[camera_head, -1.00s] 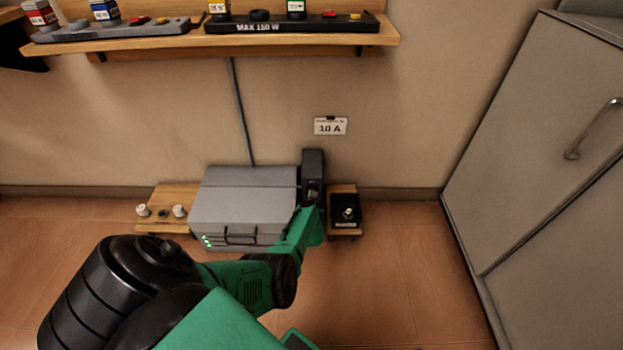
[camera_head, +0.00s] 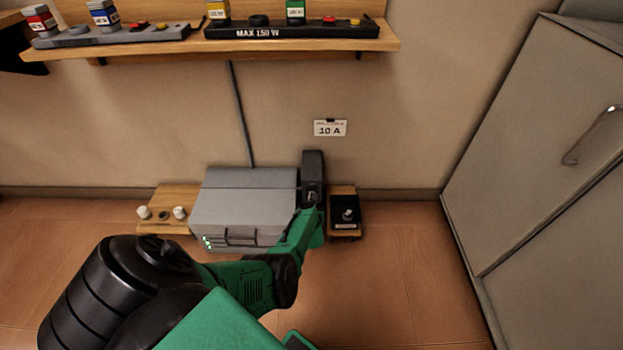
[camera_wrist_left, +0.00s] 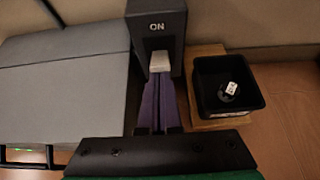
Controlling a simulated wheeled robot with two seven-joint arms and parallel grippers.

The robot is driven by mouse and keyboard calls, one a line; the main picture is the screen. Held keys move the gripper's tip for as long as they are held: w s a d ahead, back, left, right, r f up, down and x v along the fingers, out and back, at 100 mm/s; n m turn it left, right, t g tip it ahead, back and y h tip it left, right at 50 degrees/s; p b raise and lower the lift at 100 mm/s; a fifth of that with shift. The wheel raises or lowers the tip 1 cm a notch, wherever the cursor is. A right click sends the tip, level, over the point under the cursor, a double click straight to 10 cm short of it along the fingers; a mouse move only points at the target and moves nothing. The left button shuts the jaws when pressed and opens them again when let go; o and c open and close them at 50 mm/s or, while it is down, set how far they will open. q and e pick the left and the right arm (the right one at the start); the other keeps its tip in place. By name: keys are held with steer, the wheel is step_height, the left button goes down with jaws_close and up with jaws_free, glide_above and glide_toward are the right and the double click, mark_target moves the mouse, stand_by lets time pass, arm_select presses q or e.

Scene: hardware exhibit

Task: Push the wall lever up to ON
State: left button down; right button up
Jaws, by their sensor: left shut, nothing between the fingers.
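The wall lever's dark housing (camera_head: 313,165) stands upright against the wall beside the grey box. In the left wrist view the housing (camera_wrist_left: 158,20) carries the white word ON, and the pale grey lever handle (camera_wrist_left: 159,63) sits in a slot just below that word. My left gripper (camera_wrist_left: 160,80) is shut and empty, its purple fingers pointing at the handle from below. The fingertips are at the handle's lower edge; I cannot tell whether they touch. In the head view my green left arm reaches the housing and hides its lower part. My right gripper is not in view.
A grey box (camera_head: 243,200) with a handle stands directly left of the lever. A black tray (camera_head: 346,214) on a small wooden stand is close on the right. A shelf (camera_head: 300,49) is above, a 10 A sign (camera_head: 330,128) on the wall, and a grey cabinet (camera_head: 540,130) at right.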

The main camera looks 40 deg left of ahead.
arm_select(q)
step_height(320, 180, down, 4)
steer(key=s+d+b, duration=0.1)
steer(key=b, duration=0.4)
steer(key=s+d+r+p, duration=0.4)
steer(key=r+p, duration=0.4)
steer(key=p, duration=0.2)
steer(key=shift+s+p, duration=0.3)
steer(key=shift+s, duration=0.55)
